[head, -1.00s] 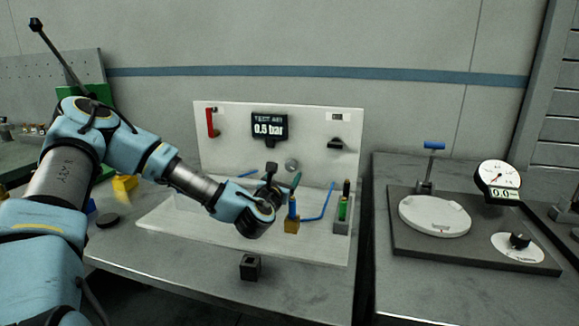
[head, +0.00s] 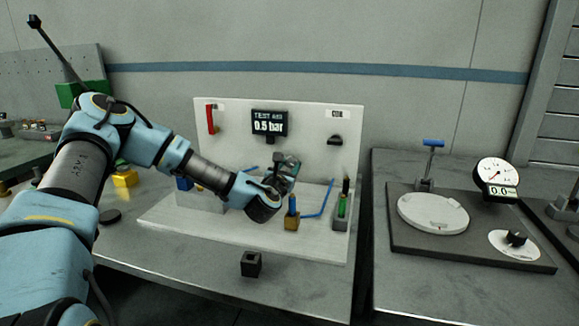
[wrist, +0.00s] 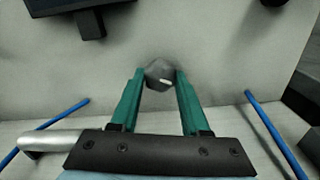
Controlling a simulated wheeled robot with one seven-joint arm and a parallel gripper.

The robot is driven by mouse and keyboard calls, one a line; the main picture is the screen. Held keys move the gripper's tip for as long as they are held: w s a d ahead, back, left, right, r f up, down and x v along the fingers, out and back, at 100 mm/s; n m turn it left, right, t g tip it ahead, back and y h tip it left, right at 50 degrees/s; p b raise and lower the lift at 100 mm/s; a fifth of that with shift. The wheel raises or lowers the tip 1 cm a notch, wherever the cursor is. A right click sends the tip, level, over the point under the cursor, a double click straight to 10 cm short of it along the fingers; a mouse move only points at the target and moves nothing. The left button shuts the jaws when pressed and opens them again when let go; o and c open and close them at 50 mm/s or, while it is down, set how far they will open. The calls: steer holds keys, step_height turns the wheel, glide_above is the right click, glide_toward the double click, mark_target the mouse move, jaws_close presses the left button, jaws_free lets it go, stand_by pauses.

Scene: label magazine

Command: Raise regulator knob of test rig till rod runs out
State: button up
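The regulator knob (wrist: 160,74), grey with a white mark, sits on the upright panel of the test rig (head: 230,130). In the wrist view it lies between the tips of my gripper's teal fingers. My gripper (head: 289,166) is open around it; a gap shows on the left, and contact on the right is unclear. In the head view my gripper mostly hides the knob. The rig's display (head: 269,124) reads 0.5 bar. A silver rod (wrist: 50,142) lies at lower left in the wrist view, its right end hidden behind my gripper.
A brass block with a blue top (head: 292,222) and a green-and-grey fitting (head: 341,208) stand right of my gripper, with blue tubing (head: 318,215) near them. A red handle (head: 211,120) is on the panel. A small black block (head: 251,264) sits in front.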

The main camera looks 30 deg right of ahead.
jaws_close()
steer(key=shift+f+m+b, duration=0.1)
steer(key=shift+m+b, duration=0.45)
steer(key=shift+m, duration=0.15)
steer(key=shift+m+b, duration=0.35)
steer(key=shift+m, duration=0.55)
steer(key=o, duration=0.6)
jaws_free()
steer(key=shift+s+a, duration=0.1)
steer(key=b+v, duration=0.2)
steer(key=v, duration=0.8)
steer(key=shift+s+a+b, duration=0.2)
steer(key=shift+a+b, duration=0.05)
steer(key=shift+b, duration=0.05)
